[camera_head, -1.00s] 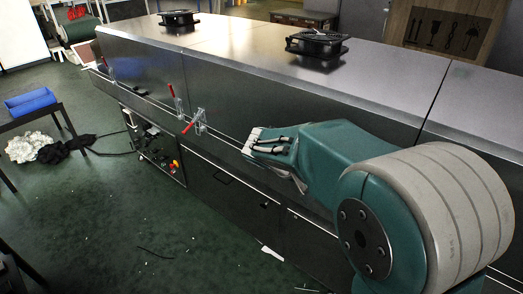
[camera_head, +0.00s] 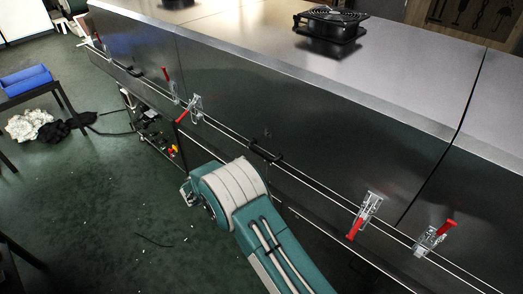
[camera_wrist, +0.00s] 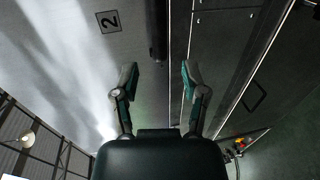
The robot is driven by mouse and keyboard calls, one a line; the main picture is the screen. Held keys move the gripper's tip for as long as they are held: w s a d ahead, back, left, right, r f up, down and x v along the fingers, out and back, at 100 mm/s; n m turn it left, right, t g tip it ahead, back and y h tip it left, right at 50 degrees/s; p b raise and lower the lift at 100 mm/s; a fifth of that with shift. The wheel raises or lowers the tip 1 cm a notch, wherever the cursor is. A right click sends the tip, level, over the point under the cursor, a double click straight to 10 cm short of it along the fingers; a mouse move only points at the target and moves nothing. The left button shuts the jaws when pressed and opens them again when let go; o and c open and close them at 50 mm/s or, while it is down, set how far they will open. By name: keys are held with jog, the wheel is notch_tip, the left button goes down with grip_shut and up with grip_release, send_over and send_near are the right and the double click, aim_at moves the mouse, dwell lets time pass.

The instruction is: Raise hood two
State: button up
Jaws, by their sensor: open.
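Hood two (camera_head: 300,95) is a long dark steel cover on the dryer, and it sits down on the lower body. In the wrist view its front (camera_wrist: 70,60) carries a "2" label (camera_wrist: 108,21). Its black bar handle (camera_head: 264,152) is near the lower edge. In the wrist view the handle (camera_wrist: 157,32) lies ahead of my fingertips, roughly in line with the gap between them. The left latch (camera_head: 190,108) and right latch (camera_head: 364,215) have red levers pointing down and left.
Neighbouring latches (camera_head: 170,85) and (camera_head: 435,238) have levers pointing up. A black fan (camera_head: 328,25) stands on the hood. Lower cabinets run beneath the hoods. A table with a blue item (camera_head: 25,80) stands left. Green floor lies open between.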

aim_at(261, 154)
jog(key=x, duration=1)
jog(key=shift+w+d+f, duration=0.1)
jog(key=shift+w+d, duration=0.1)
grip_shut()
